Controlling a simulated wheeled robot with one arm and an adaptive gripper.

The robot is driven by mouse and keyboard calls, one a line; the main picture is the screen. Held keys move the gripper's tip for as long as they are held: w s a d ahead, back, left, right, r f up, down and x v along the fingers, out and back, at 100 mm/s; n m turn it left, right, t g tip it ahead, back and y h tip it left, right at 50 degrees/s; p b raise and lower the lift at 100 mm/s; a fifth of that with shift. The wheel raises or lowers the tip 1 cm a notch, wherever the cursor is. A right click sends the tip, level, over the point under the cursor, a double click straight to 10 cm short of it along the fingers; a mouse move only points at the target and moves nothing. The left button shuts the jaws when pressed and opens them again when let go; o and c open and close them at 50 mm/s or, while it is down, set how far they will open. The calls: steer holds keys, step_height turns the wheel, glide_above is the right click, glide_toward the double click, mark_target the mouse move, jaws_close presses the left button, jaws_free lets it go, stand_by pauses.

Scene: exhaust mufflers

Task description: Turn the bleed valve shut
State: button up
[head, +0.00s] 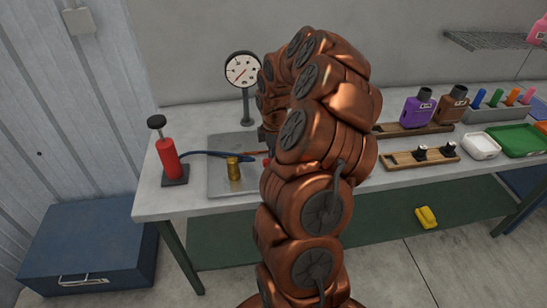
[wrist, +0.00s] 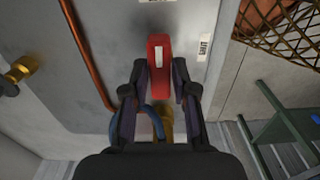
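The bleed valve's red handle (wrist: 158,65) has a white stripe and points up the picture in the wrist view. Brass (wrist: 166,122), apparently the valve body, shows behind my gripper. My gripper (wrist: 160,75) has one finger on each side of the handle. The fingers look apart with the handle between them; I cannot tell whether either touches it. A white label (wrist: 203,47), seemingly reading SHUT, is right of the handle. Another label lies at the top edge, unreadable. In the head view, my arm hides the gripper and nearly all the valve; a sliver of red (head: 266,161) shows.
A red pump (head: 167,158) with a blue hose stands left. A copper pipe (wrist: 86,52) runs left of the handle. Wooden racks (head: 400,160) and trays stand right.

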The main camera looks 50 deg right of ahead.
jaws_close()
